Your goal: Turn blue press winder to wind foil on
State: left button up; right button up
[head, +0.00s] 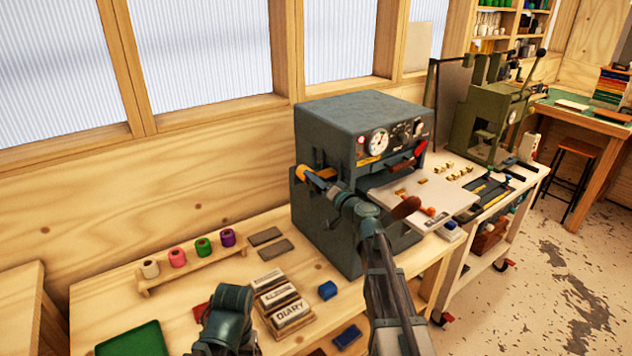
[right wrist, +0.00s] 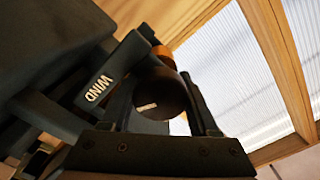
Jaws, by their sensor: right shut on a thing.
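The blue-grey press (head: 345,225) stands on the bench with a dial and controls on its front. On its left side is the winder, whose orange part (head: 303,173) shows beside my right gripper (head: 318,184). In the right wrist view, the winder's dark round knob (right wrist: 150,97) with a white mark sits between the fingers of my right gripper (right wrist: 165,100), which is shut on it. An orange collar (right wrist: 162,52) shows behind the knob, and a dark piece marked WIND (right wrist: 98,88) lies beside it. Part of my left arm shows at the bottom, but its fingers do not.
A wooden rack (head: 195,272) holds several coloured foil rolls at the left. Type blocks (head: 280,300), a blue block (head: 327,290) and a green tray (head: 133,340) lie on the bench. A wall with windows stands behind. A green press (head: 490,120) stands farther right.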

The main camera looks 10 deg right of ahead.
jog(key=shift+m, duration=0.9)
jog(key=o, duration=1.4)
jog(key=shift+s, duration=0.1)
jog(key=shift+a, duration=0.1)
jog(key=shift+f, duration=0.1)
